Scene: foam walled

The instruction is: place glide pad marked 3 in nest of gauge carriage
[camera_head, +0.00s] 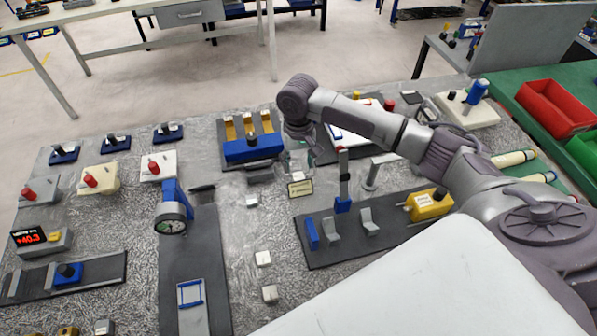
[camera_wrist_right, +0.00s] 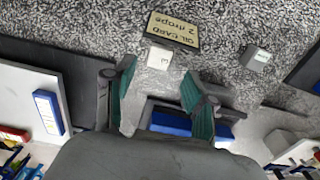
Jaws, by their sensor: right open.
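The small pale glide pad (camera_wrist_right: 159,57) shows a faint mark that looks like a 3. In the right wrist view it lies beside the oil card (camera_wrist_right: 172,30), just beyond the fingertips. My right gripper (camera_wrist_right: 157,88) is open, its green-lined fingers apart with nothing held between them. In the head view the right gripper (camera_head: 299,163) is low above the table behind the oil card (camera_head: 300,188), and it largely hides that pad. What looks like the gauge carriage is a pale plate with a blue frame (camera_head: 190,293) on a dark strip, near the dial gauge (camera_head: 172,224). My left gripper is out of view.
Other pale pads lie at the table's middle (camera_head: 252,201), (camera_head: 263,258) and lower down (camera_head: 270,293). A blue holder with yellow slots (camera_head: 253,149) stands behind my right gripper. A dark board with upright brackets (camera_head: 333,231) is to the right. Textured table between strip and board is mostly free.

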